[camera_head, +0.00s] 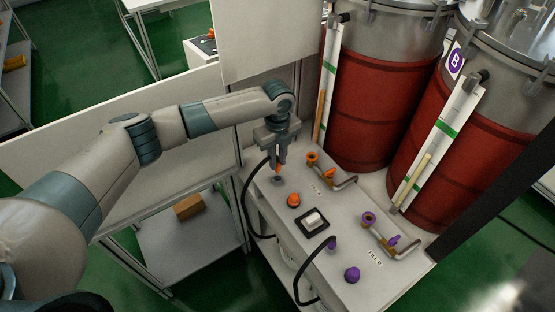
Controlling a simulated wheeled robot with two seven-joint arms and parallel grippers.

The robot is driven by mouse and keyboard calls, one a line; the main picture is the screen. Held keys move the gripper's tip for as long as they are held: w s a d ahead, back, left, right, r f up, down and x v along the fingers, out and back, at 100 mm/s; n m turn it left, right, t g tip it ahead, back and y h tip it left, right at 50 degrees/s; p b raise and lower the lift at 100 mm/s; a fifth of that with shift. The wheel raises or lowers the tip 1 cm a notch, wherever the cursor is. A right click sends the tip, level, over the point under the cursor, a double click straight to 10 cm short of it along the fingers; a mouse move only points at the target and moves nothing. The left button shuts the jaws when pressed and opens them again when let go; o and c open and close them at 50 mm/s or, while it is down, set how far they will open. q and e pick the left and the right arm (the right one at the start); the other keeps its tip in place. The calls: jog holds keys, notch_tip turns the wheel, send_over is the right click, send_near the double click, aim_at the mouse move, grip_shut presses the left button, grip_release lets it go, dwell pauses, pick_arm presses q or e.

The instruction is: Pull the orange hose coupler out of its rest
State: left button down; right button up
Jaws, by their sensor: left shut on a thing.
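My left gripper (279,163) points down over the far left end of the white bench top and is shut on the orange hose coupler (279,168). Only a small orange part of the coupler shows at the fingertips; the fingers hide the rest of it. A small grey rest (278,179) is directly below the coupler. I cannot tell whether the coupler is still seated in it or just clear of it. A black hose (247,205) loops over the left side of the bench near the gripper. My right gripper is not in view.
The bench top (268,200) carries an orange knob (293,200), a white switch (313,220), an orange pipe fitting (312,158), purple fittings (369,218), a purple coupler (331,246) and a purple knob (352,274). Red drums (375,110) stand behind. A partition (130,135) is left.

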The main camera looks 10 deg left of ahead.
aim_at(278, 162)
pick_arm(q)
jog(key=shift+r+p, duration=0.4)
jog(key=shift+r, duration=0.2)
jog(key=shift+r, duration=0.2)
jog(key=shift+r+p, duration=3.1)
jog(key=shift+r, duration=0.2)
